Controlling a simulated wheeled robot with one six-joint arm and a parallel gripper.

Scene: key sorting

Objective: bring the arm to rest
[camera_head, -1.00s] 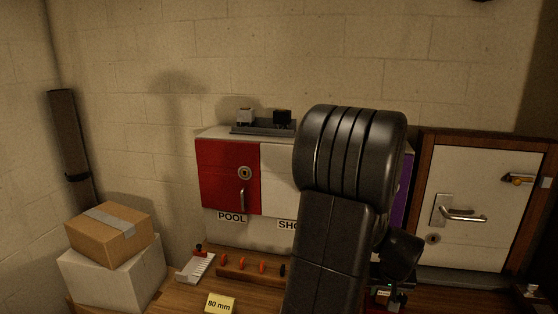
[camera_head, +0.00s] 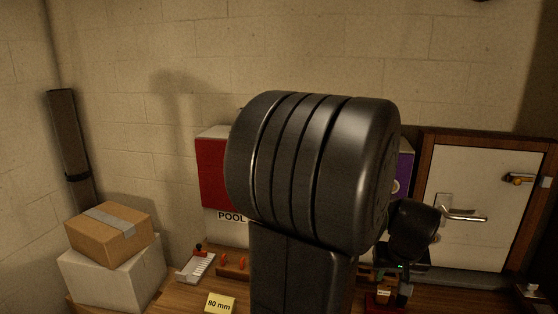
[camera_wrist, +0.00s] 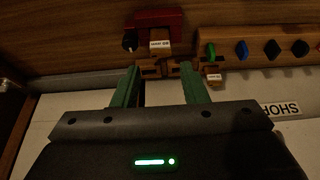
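My arm fills the middle of the head view, its big black ribbed joint in front of the cabinet. My gripper (camera_head: 392,289) hangs low at the right of that joint, small and dim there. In the wrist view, my gripper (camera_wrist: 165,72) shows two green fingers standing apart, with pale surface visible between them. I see nothing clearly held. Brown blocks show at the fingertips; whether they are finger parts or lie beyond cannot be told.
A cabinet with a red POOL door (camera_head: 211,175) stands behind the arm, mostly hidden. A white door panel (camera_head: 475,190) with a lever handle is at the right. A cardboard box (camera_head: 108,236) sits on a white box (camera_head: 112,275) at left. A yellow 80 mm sign (camera_head: 220,303) is in front.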

